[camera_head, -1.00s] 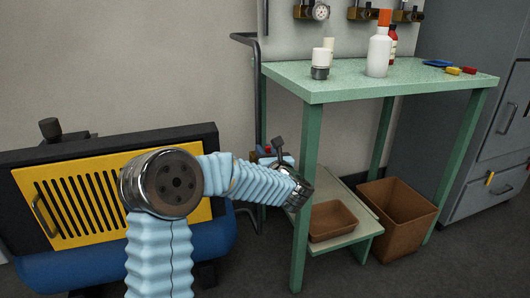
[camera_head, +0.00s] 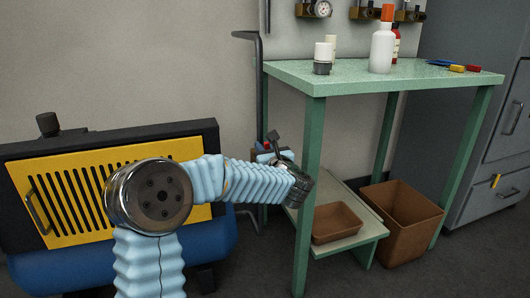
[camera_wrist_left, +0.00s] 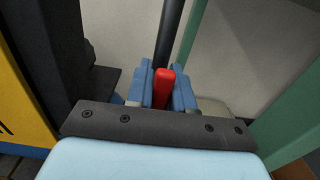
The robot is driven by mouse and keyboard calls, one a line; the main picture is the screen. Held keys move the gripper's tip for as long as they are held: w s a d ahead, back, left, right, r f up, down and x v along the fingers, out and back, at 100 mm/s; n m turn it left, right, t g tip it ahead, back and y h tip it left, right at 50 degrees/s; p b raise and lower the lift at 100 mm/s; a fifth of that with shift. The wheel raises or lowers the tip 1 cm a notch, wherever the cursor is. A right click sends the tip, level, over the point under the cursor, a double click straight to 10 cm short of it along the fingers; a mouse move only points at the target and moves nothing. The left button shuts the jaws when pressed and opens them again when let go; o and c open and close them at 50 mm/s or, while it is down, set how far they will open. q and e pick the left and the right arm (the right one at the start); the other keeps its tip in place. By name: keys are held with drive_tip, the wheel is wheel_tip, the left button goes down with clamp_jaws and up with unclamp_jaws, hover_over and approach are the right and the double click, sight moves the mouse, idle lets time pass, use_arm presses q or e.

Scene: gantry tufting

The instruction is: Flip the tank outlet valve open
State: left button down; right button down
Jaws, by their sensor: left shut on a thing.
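The red valve lever (camera_wrist_left: 163,88) stands between the two blue fingers of my left gripper (camera_wrist_left: 162,92) in the left wrist view. The gripper is shut on this lever. In the head view the left gripper (camera_head: 267,150) is small, beyond my wrist and beside the grey upright pipe, with a speck of red at its fingers. The valve body is hidden behind the fingers and wrist. The blue tank (camera_head: 215,243) lies under the yellow-and-black machine at left, partly behind my arm. My right gripper is not in view.
A green table (camera_head: 440,78) with bottles and tools stands close right of my left wrist. Its lower shelf holds a brown tray (camera_head: 337,222). A brown bin (camera_head: 402,222) is on the floor. The grey pipe (camera_head: 260,90) rises along the wall. The yellow slatted panel (camera_head: 70,200) is behind my arm.

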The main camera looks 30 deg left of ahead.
use_arm(q)
drive_tip(key=c, duration=1.1)
unclamp_jaws()
drive_tip(key=b+v, duration=0.1)
drive_tip(key=v, duration=1.2)
drive_tip(key=shift+s+d, duration=0.25)
drive_tip(key=shift+d, duration=0.1)
